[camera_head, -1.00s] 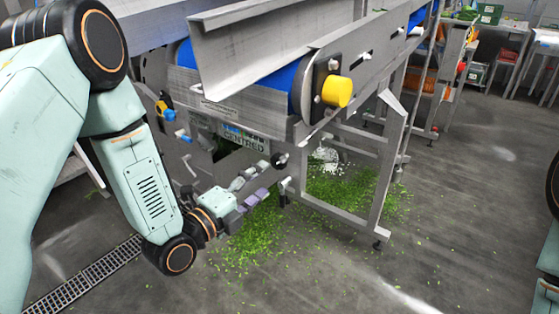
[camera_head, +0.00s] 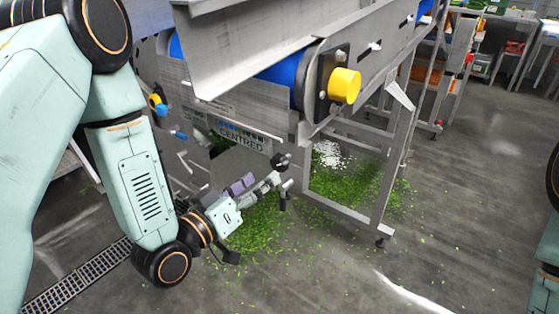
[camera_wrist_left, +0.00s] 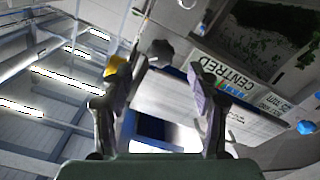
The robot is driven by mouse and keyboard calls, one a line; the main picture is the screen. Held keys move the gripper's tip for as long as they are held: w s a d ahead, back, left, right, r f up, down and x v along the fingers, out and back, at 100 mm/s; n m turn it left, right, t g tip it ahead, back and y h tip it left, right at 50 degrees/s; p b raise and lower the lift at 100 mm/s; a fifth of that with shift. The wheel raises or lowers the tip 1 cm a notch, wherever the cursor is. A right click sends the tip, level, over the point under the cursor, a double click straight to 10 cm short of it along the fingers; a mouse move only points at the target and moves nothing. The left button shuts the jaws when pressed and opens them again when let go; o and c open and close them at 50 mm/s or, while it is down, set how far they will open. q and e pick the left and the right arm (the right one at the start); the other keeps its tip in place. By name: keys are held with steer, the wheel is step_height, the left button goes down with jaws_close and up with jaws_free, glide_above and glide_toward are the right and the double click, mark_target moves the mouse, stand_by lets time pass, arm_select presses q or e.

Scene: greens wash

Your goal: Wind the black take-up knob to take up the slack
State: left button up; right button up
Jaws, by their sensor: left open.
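The black take-up knob (camera_head: 279,161) sticks out from the lower conveyor frame, just right of the CENTRED sign. In the left wrist view the dark faceted knob (camera_wrist_left: 160,51) lies ahead, between the two finger lines and beyond the tips. My left gripper (camera_head: 262,180) is open, below and left of the knob, with its fingers pointing up toward it. It also shows in the left wrist view (camera_wrist_left: 158,88) with its fingers spread and nothing between the pads. I cannot tell whether a fingertip touches the knob. My right gripper is out of view.
The CENTRED sign (camera_head: 243,138) sits close by the knob. A metal handle (camera_head: 286,193) hangs just below it. Above are the blue belt roller (camera_head: 283,76) and a yellow end cap (camera_head: 344,85).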

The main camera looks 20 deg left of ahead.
mark_target(276, 166)
arm_select(q)
steer(key=shift+w+f+n, duration=0.1)
steer(key=shift+w+n, duration=0.3)
steer(key=shift+n, duration=0.8)
steer(key=b+x, duration=0.1)
steer(key=x, duration=0.6)
steer(key=shift+d+b, duration=0.1)
steer(key=shift+b, duration=0.25)
steer(key=shift+c, duration=0.3)
steer(key=c, duration=1.1)
